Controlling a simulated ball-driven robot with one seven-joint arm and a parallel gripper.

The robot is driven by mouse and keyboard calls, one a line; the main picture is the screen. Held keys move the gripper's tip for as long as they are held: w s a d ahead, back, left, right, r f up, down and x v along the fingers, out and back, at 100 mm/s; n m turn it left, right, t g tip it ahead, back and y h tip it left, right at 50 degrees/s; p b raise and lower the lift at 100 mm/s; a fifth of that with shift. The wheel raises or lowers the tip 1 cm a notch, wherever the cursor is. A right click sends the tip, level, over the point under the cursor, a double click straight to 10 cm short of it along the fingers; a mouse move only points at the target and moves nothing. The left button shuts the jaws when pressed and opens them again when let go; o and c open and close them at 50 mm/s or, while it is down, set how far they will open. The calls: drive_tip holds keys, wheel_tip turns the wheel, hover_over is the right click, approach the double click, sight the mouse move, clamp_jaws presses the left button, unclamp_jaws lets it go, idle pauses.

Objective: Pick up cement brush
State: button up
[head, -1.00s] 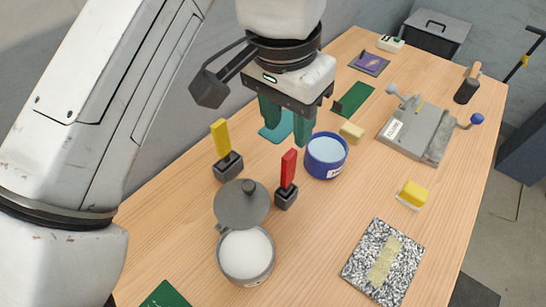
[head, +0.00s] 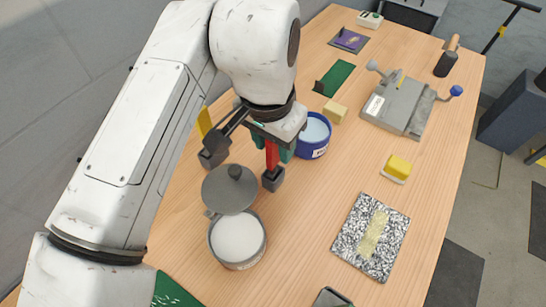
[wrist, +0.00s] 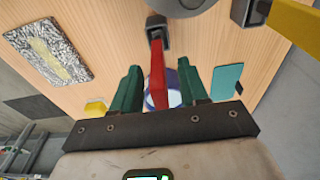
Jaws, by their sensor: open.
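A red upright handle (head: 271,156) rises from a small grey block (head: 272,179); I take it as the cement brush, its bristles hidden. My gripper (head: 273,148) is open with its green fingers on either side of this handle. In the wrist view the red handle (wrist: 157,78) stands between the two spread fingers of my gripper (wrist: 162,80), with a gap on each side. A yellow handle (head: 204,121) in another grey block (head: 213,158) stands to the left, partly hidden by my arm; it also shows in the wrist view (wrist: 296,22).
A blue tub (head: 314,136) stands just behind the red handle. A speckled slab (head: 370,237), yellow sponge (head: 397,168) and grey press (head: 398,104) are to the right.

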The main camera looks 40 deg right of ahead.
clamp_jaws()
idle(0.3)
drive_tip(key=shift+r, duration=0.1)
